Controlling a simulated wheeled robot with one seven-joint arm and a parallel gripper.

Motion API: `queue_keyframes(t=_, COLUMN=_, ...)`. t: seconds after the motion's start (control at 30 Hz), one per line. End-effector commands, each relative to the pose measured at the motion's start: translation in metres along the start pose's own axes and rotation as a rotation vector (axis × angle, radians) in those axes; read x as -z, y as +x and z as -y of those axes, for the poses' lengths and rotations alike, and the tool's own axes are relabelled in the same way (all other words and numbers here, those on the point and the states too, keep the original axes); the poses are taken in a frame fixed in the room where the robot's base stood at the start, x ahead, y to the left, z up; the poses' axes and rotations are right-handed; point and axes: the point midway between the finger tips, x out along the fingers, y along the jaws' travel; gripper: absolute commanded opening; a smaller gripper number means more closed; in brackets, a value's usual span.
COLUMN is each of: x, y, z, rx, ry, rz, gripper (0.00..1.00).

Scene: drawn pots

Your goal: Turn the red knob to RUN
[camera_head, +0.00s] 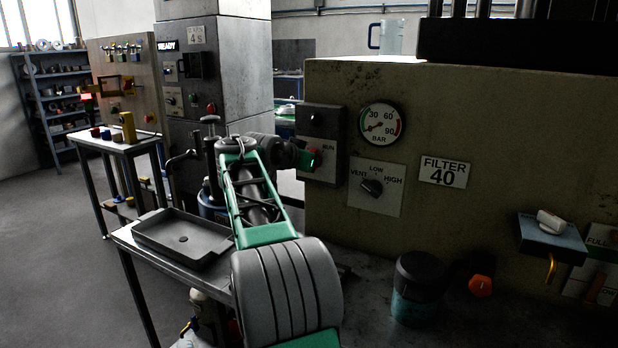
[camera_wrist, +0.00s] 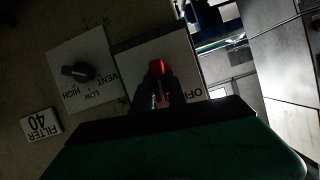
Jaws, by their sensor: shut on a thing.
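The red knob (camera_wrist: 157,70) sits on a pale plate (camera_wrist: 180,52) in the wrist view, and my gripper (camera_wrist: 157,92) is shut on it. The letters "OF" show at the plate's lower right there. In the head view the knob is mostly hidden by my gripper (camera_head: 313,160), with a small bit of red in front of it. The word RUN (camera_head: 328,148) shows on the dark switch box (camera_head: 320,122), just right of the gripper. I cannot tell exactly where the knob points.
A black VENT/LOW/HIGH selector (camera_head: 371,187) and a round gauge (camera_head: 381,124) are on the wall right of the box. A FILTER 40 sign (camera_head: 444,172) is further right. A tray (camera_head: 182,238) stands on the bench left of my arm. A dark jar (camera_head: 418,288) stands lower right.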

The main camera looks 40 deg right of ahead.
Motion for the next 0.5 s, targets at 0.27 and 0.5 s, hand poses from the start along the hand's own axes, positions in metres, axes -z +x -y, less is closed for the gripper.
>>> queue_keyframes(t=0.27, x=-0.0069, y=0.0032, z=-0.0051, rx=0.098, ry=0.236, rz=-0.004, gripper=0.0)
queue_keyframes(t=0.5, x=-0.0055, y=0.0025, z=-0.0062, rx=0.167, ry=0.402, rz=-0.003, gripper=0.0)
